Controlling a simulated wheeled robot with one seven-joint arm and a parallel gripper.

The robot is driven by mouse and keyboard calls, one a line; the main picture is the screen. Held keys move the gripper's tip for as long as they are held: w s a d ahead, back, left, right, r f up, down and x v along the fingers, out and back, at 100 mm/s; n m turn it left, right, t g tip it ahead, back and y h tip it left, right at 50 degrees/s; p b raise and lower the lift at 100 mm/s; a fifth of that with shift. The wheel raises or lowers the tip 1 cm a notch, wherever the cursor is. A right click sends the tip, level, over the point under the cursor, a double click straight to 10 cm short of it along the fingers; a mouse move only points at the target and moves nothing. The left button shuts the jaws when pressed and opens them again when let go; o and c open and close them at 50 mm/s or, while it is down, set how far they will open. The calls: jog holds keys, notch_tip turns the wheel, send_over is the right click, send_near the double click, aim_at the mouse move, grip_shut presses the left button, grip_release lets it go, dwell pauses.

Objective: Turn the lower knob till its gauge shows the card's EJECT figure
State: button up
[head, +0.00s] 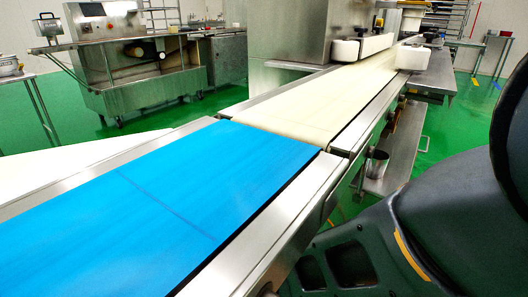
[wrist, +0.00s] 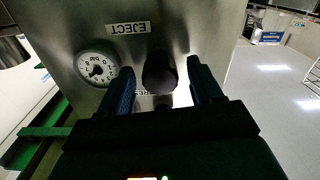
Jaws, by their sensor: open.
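In the wrist view, which is upside down, a round black knob (wrist: 160,72) stands on a steel panel. A white round gauge (wrist: 97,67) marked "bar" sits left of it; its needle is too small to read surely. An EJECT label (wrist: 128,28) is above them in the picture. My gripper (wrist: 159,66) is open, with one blue finger on each side of the knob and a gap on both sides. I cannot tell how far the fingertips reach along it. No figure card can be made out in either view.
In the head view a blue belt (head: 160,200) joins a cream belt (head: 320,105). A steel machine (head: 135,65) stands at the back left. Green floor (head: 75,110) is clear between them.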

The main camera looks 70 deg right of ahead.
jog(key=shift+s+d, duration=0.1)
jog(key=shift+d, duration=0.25)
jog(key=shift+c, duration=0.4)
jog(key=c, duration=1)
jog(key=shift+n, duration=0.4)
